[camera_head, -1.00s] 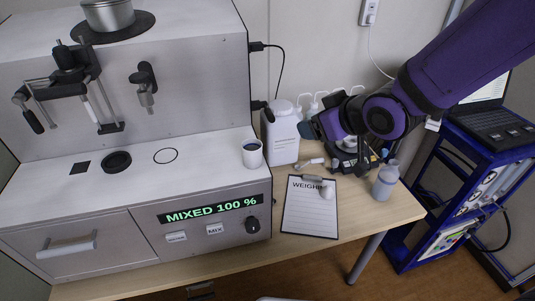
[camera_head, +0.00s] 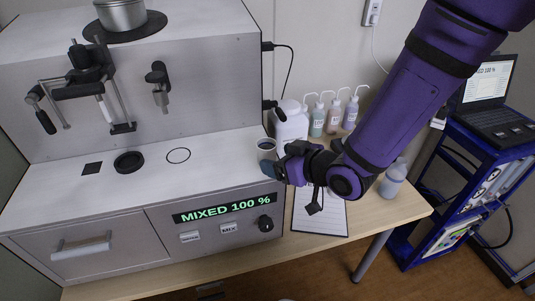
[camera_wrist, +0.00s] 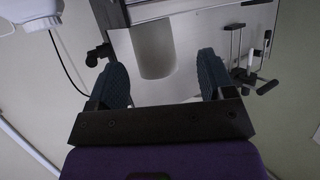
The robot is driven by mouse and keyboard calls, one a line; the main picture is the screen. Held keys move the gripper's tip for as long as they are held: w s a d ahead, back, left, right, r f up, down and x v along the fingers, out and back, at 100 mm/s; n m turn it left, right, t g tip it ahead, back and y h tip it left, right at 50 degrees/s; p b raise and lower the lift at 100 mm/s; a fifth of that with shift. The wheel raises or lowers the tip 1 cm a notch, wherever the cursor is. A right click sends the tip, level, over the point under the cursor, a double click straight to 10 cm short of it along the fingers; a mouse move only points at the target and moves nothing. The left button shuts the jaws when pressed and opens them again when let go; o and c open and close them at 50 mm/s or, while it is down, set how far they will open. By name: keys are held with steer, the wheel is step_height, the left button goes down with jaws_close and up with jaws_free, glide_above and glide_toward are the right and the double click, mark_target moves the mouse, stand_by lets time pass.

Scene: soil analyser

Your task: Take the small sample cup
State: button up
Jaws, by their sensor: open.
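The small sample cup (camera_head: 266,147) is white with a dark inside. It stands upright at the right end of the machine's white top, near the edge. My gripper (camera_head: 279,168) is close beside it on the right, at about its height, and partly covers its lower side. In the wrist view the cup (camera_wrist: 155,50) shows as a pale cylinder ahead, between the lines of the two blue fingers. My gripper (camera_wrist: 163,77) is open there, with space on both sides of the cup. Whether the fingertips reach around the cup is unclear.
The machine's front display (camera_head: 228,207) reads "MIXED 100 %". A large white bottle (camera_head: 291,122) stands right behind the gripper, with several wash bottles (camera_head: 333,116) farther right. A clipboard (camera_head: 320,218) lies below my arm. A black ring (camera_head: 129,162) sits left on the top.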

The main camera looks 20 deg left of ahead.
mark_target(274, 155)
steer(key=shift+w+x, duration=0.15)
steer(key=shift+x, duration=1.25)
steer(key=shift+w+x, duration=0.15)
steer(key=shift+x, duration=1.25)
steer(key=shift+d, duration=0.15)
steer(key=c, duration=1)
